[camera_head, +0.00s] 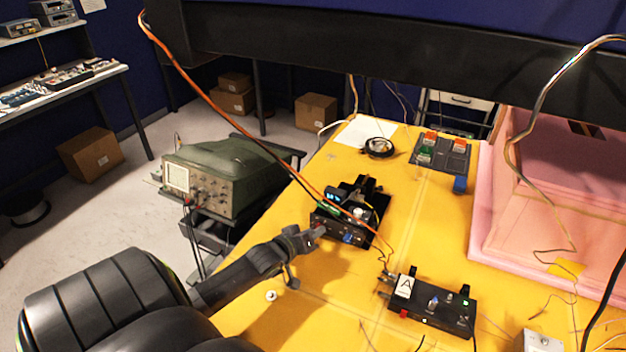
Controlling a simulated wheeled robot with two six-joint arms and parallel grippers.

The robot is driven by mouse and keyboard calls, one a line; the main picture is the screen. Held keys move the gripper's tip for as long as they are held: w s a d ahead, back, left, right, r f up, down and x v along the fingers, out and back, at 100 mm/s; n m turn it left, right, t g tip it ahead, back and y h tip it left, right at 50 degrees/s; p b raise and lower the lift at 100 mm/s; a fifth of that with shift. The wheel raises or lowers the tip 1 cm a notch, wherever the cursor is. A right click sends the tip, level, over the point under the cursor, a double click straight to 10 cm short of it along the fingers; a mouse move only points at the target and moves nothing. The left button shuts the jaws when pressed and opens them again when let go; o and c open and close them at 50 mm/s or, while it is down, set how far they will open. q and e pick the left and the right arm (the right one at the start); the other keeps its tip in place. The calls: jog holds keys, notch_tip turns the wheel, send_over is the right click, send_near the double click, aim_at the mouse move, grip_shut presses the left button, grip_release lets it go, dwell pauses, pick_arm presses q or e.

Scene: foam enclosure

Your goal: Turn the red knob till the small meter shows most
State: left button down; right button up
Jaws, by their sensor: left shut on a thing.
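A black instrument box (374,212) stands on the yellow bench, with small knobs on its front and a small blue-lit display (333,195) on top at its left. The display's reading is too small to make out. A bit of the red knob (319,227) shows at the box's front left corner. My left gripper (309,238) comes in from the lower left and is shut on the red knob, hiding most of it. My right gripper is not in view.
A second black box (446,309) with a label "A" stands to the right, near the front. A green oscilloscope (215,178) stands on a cart to the left. Pink foam (482,215) borders the right. An orange wire (230,118) hangs across the black box.

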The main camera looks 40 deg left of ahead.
pick_arm(q)
jog(key=c, duration=1.3)
grip_release()
jog(key=shift+o, duration=0.2)
jog(key=v, duration=1.7)
jog(key=shift+s, duration=0.2)
